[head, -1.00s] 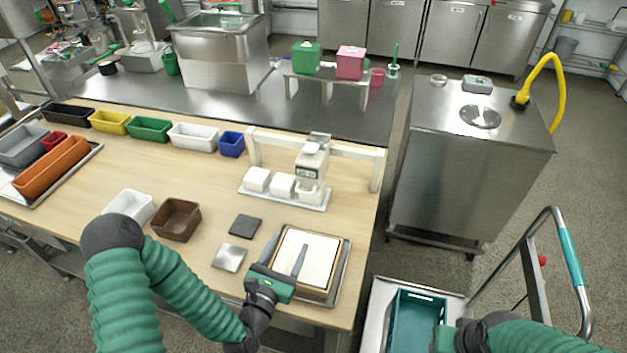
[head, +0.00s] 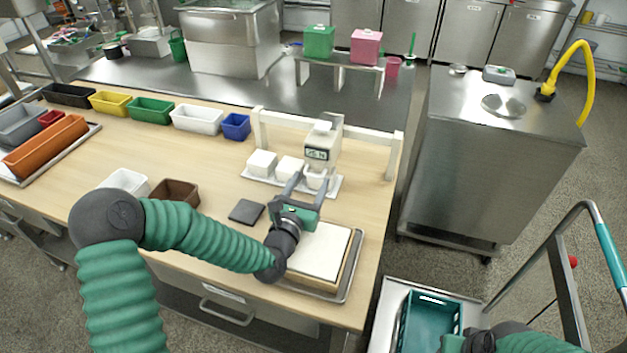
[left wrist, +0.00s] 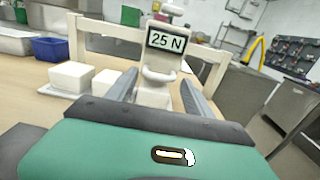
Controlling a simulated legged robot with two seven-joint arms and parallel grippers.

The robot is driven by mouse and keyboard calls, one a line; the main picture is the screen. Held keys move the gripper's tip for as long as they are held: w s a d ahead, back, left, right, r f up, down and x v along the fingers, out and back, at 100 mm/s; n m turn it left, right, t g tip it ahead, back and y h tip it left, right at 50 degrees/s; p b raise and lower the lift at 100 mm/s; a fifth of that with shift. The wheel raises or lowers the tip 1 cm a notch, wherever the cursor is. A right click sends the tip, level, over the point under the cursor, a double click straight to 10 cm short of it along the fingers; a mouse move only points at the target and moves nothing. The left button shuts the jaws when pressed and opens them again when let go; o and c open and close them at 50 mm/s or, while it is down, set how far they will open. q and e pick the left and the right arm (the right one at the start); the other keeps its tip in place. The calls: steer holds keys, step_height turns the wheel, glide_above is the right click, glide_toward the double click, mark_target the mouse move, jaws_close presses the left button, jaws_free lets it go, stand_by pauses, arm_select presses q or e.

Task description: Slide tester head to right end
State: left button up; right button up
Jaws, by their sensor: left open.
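The tester head (head: 322,148) is a white unit with a small display, seated near the middle of a white rail (head: 365,147) that stands on two posts. In the left wrist view the tester head (left wrist: 165,58) shows "25 N" straight ahead. My left gripper (head: 307,184) is open, its fingers pointing at the lower part of the head. In the left wrist view the fingers (left wrist: 158,88) stand left and right of that lower part; I cannot tell whether they touch it. My right gripper (head: 452,343) is at the bottom edge, mostly cut off.
White blocks (head: 262,162) sit on a pale tray (head: 251,178) below the rail, left of my gripper. A framed white board (head: 322,247) lies in front. The rail's right post (head: 392,158) stands near the table's right edge. A teal crate (head: 425,318) is at lower right.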

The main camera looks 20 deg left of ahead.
mark_target(314, 175)
arm_select(q)
steer(key=w, duration=0.2)
steer(key=shift+w+f, duration=0.15)
steer(key=shift+w, duration=0.25)
steer(key=shift+w+d, duration=0.1)
steer(key=shift+w, duration=0.25)
steer(key=shift+c, duration=0.2)
jaws_close()
